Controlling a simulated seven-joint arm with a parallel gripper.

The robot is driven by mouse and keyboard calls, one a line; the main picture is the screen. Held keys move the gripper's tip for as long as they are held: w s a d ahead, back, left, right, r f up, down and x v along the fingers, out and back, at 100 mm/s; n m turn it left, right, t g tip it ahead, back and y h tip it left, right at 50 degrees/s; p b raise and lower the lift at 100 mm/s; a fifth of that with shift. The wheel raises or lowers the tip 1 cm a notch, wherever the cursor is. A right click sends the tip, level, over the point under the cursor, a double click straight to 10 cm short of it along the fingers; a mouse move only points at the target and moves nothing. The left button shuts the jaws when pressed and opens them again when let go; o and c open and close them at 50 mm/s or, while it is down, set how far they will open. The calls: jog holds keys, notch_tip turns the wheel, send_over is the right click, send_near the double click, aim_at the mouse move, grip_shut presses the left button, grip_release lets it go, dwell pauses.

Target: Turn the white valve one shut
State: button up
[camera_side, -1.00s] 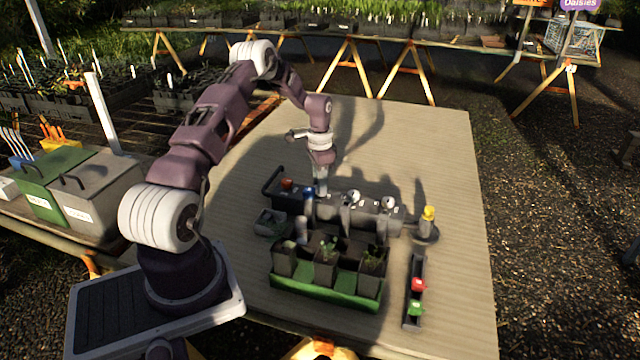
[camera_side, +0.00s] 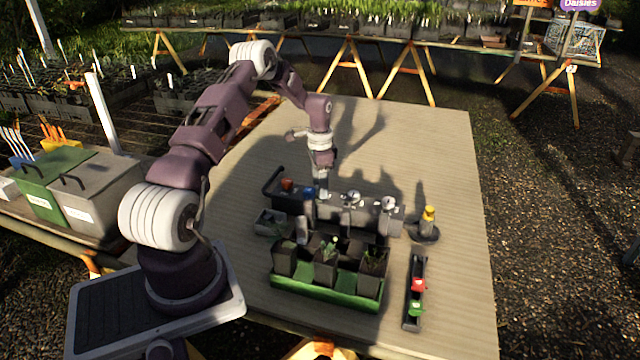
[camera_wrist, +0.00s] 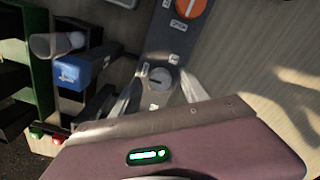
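The dark valve block (camera_side: 335,212) lies across the board in the side view, with two white round knobs on top, one in the middle (camera_side: 352,198) and one to the right (camera_side: 388,203). I cannot tell which is valve one. My gripper (camera_side: 322,193) points down at the block, left of the middle knob. In the wrist view my gripper (camera_wrist: 155,97) has its fingers apart, with a pale round fitting with a dark slot (camera_wrist: 160,75) just ahead between them. Contact is not clear, and the wrist housing hides the lower part.
An orange knob (camera_wrist: 190,8) and a blue piece (camera_wrist: 80,70) sit close by. A green tray (camera_side: 325,287) with potted seedlings stands in front. A yellow-topped post (camera_side: 428,222) and a narrow rack (camera_side: 414,290) are at the right. The back of the board is clear.

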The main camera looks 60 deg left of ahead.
notch_tip(320, 180, up, 7)
dwell(0.4)
jog(key=s+d+r+t+y, duration=0.1)
jog(key=s+d+r, duration=0.1)
jog(key=d+r, duration=0.9)
jog(key=s+d+r+t+y, duration=0.1)
jog(key=s+d+r+t, duration=0.15)
jog(key=d+r, duration=0.85)
jog(key=s+d+n+t+h, duration=0.1)
jog(key=s+d, duration=0.5)
jog(key=s, duration=0.4)
jog(key=s+d+r+n+t+h, duration=0.1)
jog(key=s+d, duration=0.6)
jog(key=s, duration=0.3)
jog(key=shift+s+d+r, duration=0.2)
jog(key=shift+d, duration=0.05)
